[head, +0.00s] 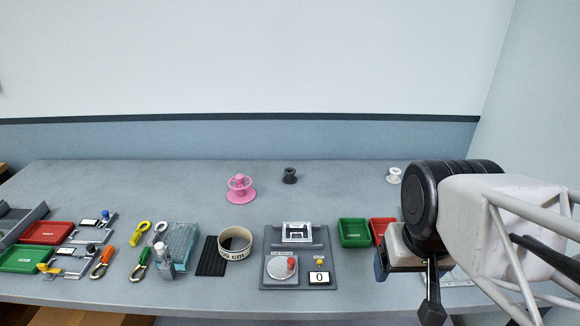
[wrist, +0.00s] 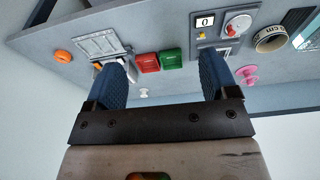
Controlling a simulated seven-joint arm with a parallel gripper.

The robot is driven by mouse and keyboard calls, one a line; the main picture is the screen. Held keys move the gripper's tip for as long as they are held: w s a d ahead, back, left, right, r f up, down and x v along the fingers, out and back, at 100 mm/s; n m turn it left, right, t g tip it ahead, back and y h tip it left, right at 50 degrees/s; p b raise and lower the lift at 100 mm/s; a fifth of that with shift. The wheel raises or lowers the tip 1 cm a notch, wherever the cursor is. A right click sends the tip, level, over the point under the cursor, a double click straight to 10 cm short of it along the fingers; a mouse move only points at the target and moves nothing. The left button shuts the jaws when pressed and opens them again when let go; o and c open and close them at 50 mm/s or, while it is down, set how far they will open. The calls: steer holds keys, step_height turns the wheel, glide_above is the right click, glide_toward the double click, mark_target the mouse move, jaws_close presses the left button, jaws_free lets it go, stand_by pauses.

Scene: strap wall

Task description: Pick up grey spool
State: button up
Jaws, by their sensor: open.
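The grey spool (head: 289,175) is small and dark and stands upright near the back of the table, right of the pink spool (head: 239,188). A white spool (head: 394,175) stands farther right, close to my arm. My gripper is open and empty in the wrist view (wrist: 163,75), with its blue fingers spread wide. In the head view it is at the right, mostly hidden by my arm and well apart from the grey spool. The wrist view shows the white spool (wrist: 144,92) between the fingers and the pink spool (wrist: 247,72) beyond the right finger. I cannot make out the grey spool there.
Green (head: 354,232) and red (head: 383,230) bins stand right of a grey panel (head: 331,262) with a dial and display. A tape roll (head: 235,243), carabiners and trays fill the front left. The table (head: 330,190) is clear around the grey spool. A wall rises behind.

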steer(key=shift+w, duration=0.1)
steer(key=m+t+y, duration=0.2)
steer(key=m+y, duration=0.9)
steer(key=m, duration=0.7)
glide_above(295, 174)
steer(key=s+d, duration=0.4)
steer(key=s, duration=1.1)
step_height(295, 174, down, 12)
steer(key=w+f+m+t, duration=0.1)
steer(key=w+f+m, duration=0.1)
steer(key=w+f, duration=0.1)
steer(key=w+f+m, duration=0.2)
steer(key=w+f, duration=0.2)
steer(key=w, duration=0.1)
steer(key=w+f+m+t, duration=0.1)
steer(key=w+f+m, duration=0.1)
steer(key=w+f, duration=0.2)
steer(key=shift+w+d+t+y, duration=0.2)
steer(key=shift+d+t+y, duration=0.1)
steer(key=shift+r, duration=0.1)
steer(key=shift+x, duration=1.25)
steer(key=shift+a, duration=0.1)
